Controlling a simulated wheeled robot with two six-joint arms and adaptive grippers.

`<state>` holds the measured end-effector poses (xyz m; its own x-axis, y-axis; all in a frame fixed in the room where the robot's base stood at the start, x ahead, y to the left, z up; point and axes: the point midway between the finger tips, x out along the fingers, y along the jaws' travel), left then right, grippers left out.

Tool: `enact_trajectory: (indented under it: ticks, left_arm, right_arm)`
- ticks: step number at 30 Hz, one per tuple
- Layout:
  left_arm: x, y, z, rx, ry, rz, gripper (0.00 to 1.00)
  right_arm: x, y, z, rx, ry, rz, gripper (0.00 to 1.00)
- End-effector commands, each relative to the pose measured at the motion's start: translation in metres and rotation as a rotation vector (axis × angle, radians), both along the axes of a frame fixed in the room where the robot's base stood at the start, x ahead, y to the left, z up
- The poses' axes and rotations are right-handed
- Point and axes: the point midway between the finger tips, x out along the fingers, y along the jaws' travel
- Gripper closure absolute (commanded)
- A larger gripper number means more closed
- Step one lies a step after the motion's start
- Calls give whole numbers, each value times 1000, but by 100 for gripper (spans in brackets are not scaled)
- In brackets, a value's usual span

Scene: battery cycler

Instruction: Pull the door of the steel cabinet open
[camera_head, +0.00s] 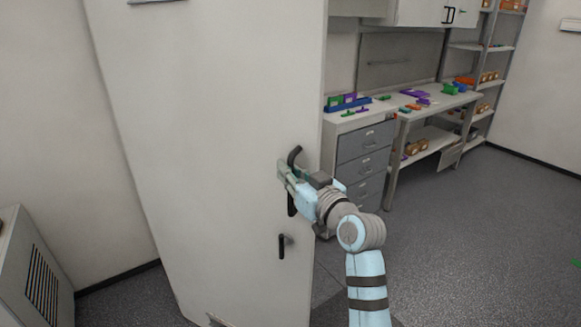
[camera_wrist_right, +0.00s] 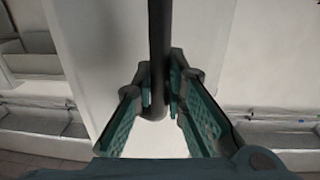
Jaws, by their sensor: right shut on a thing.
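The steel cabinet (camera_head: 200,130) is a tall, pale grey cabinet that fills the left middle of the head view. Its door looks closed, though the edge gap is not clear. A dark vertical bar handle (camera_head: 292,203) is on the door near its right edge; it also shows in the right wrist view (camera_wrist_right: 158,50). My right gripper (camera_head: 287,174) is at the handle, with its fingers on both sides of the bar. In the right wrist view the gripper (camera_wrist_right: 160,92) is shut on the bar. The left gripper is not in view.
A smaller dark handle (camera_head: 282,246) sits lower on the door. A grey drawer unit (camera_head: 364,160) and a workbench (camera_head: 440,103) with coloured parts stand behind at the right. A vented grey box (camera_head: 35,270) stands at the lower left.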

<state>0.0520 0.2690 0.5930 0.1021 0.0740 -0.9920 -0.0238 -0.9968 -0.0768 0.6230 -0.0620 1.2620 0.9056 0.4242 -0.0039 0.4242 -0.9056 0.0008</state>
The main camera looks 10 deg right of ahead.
Motion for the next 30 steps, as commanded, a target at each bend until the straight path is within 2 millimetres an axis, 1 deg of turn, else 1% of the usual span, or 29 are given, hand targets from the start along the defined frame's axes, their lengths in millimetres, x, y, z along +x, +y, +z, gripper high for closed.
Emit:
enact_trajectory:
  ticks: [1,9,10,13,23,26,29,30]
  left_arm:
    - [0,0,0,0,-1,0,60]
    - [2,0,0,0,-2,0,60]
    - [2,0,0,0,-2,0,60]
    - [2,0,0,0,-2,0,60]
    - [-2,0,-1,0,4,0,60]
    - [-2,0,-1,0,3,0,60]
    - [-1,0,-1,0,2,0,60]
    - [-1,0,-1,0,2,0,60]
  right_arm:
    - [0,-1,5,5,-13,-3,100]
    - [-1,-2,5,5,-13,-5,100]
    - [0,-2,5,6,-13,-5,83]
    - [0,-1,4,5,-10,-3,67]
    - [-2,0,2,3,-5,0,67]
    - [-13,-6,1,3,-5,-1,67]
    - [-35,-16,1,2,-7,-2,67]
    - [-46,-21,1,1,-6,-1,67]
